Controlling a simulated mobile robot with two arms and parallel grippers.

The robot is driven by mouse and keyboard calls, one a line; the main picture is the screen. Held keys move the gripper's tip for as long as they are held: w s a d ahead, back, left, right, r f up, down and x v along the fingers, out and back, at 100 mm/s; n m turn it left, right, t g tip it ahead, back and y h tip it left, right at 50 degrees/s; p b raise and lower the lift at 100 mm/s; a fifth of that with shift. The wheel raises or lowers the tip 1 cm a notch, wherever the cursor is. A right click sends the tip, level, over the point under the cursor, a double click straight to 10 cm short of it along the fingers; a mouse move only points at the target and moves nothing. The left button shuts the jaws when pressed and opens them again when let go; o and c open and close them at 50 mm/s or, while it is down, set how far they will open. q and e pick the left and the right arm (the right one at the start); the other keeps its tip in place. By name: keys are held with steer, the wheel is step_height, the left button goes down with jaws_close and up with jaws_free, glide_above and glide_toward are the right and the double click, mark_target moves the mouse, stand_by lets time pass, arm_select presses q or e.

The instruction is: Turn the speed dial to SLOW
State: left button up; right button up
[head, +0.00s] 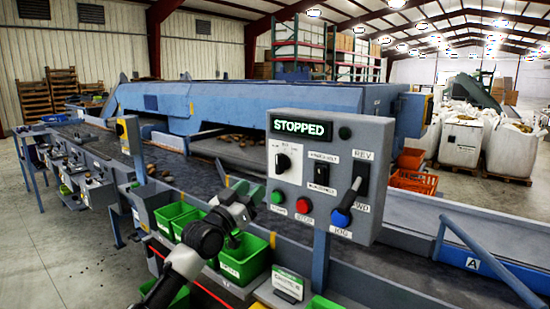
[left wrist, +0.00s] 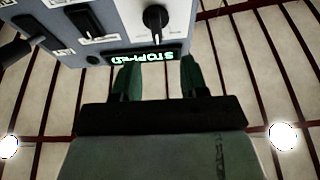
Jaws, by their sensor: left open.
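The speed dial (head: 283,163) is a black knob on a white plate at the left of the grey control panel (head: 340,132). Its labels are too small to read, so I cannot tell its setting. In the left wrist view the dial (left wrist: 155,18) shows at the top, beyond the fingertips, with the panel upside down. My left gripper (head: 247,192) is to the left of and a little below the dial in the head view. In the left wrist view its two green fingers (left wrist: 160,72) are apart with nothing between them. My right gripper is not in view.
A lit STOPPED display (head: 300,128) is above the dial. Green and red buttons (head: 303,205) are below it. Green bins (head: 243,262) stand below my left arm.

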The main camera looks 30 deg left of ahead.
mark_target(277, 158)
arm_select(q)
steer(key=x, duration=0.3)
steer(key=r+p+x, duration=0.1)
steer(key=x, duration=0.2)
steer(key=r+p+x, duration=0.1)
steer(key=x, duration=0.2)
steer(key=shift+d+r, duration=0.15)
steer(key=shift+d, duration=0.1)
steer(key=shift+w+r, duration=0.2)
steer(key=shift+w, duration=0.4)
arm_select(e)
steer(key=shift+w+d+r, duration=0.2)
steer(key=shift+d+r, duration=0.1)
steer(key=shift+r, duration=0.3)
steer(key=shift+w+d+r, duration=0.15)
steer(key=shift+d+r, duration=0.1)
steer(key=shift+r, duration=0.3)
arm_select(q)
jaws_close()
steer(key=shift+p, duration=0.3)
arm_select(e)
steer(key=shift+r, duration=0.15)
